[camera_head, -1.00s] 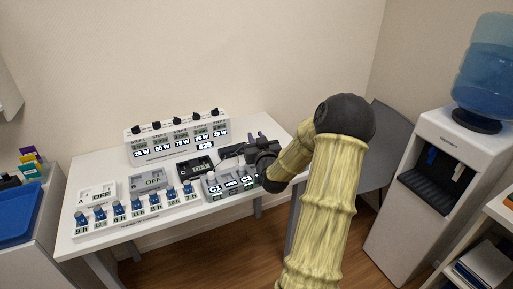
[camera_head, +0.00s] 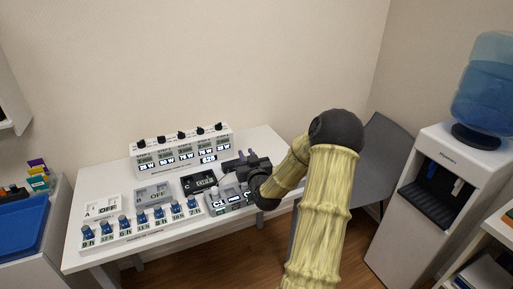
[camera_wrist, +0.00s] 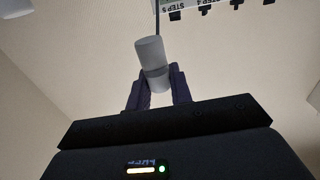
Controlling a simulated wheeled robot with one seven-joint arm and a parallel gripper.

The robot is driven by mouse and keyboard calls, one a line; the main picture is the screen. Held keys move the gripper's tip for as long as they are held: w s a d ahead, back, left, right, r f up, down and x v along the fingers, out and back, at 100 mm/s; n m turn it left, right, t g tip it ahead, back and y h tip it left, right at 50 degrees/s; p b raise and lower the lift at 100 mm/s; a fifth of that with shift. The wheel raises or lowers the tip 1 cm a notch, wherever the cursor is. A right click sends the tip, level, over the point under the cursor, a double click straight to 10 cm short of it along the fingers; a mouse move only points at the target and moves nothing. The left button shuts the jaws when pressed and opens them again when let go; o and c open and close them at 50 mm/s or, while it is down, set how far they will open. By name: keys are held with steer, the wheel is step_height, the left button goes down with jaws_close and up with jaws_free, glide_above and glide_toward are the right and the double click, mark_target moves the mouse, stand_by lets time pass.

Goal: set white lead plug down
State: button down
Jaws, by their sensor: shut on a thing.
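My gripper (camera_wrist: 157,95) is shut on the white lead plug (camera_wrist: 152,62), a pale cylinder with a greyer band. The plug sits between the two dark fingers in the wrist view and its upper end stands out past them. A thin dark lead (camera_wrist: 157,18) runs in line with it toward the top edge. In the head view my gripper (camera_head: 246,156) is over the right part of the white table (camera_head: 262,142), near the dark box marked C (camera_head: 198,183) and the grey-white unit (camera_head: 230,201).
A long white box with black knobs (camera_head: 180,151) stands at the table's back. A row of blue knobs (camera_head: 140,218) lies along the front, with switch boxes A (camera_head: 102,207) and B (camera_head: 152,193) behind. A grey chair (camera_head: 372,155) and water dispenser (camera_head: 440,190) stand right.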

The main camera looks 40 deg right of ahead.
steer(key=s+a+r+n+y+p, duration=0.1)
steer(key=a+y+p, duration=0.1)
steer(key=a+p, duration=0.7)
steer(key=s+a+r+n+y+p, duration=0.1)
steer(key=a+r+y+p, duration=0.1)
steer(key=a+p, duration=0.7)
steer(key=s+a+r+n+t+y+p, duration=0.1)
steer(key=a+r+n+y+p, duration=0.1)
steer(key=a+p, duration=0.7)
steer(key=a, duration=0.3)
steer(key=shift+s+r, duration=0.25)
steer(key=shift+s, duration=0.15)
steer(key=shift+a, duration=0.2)
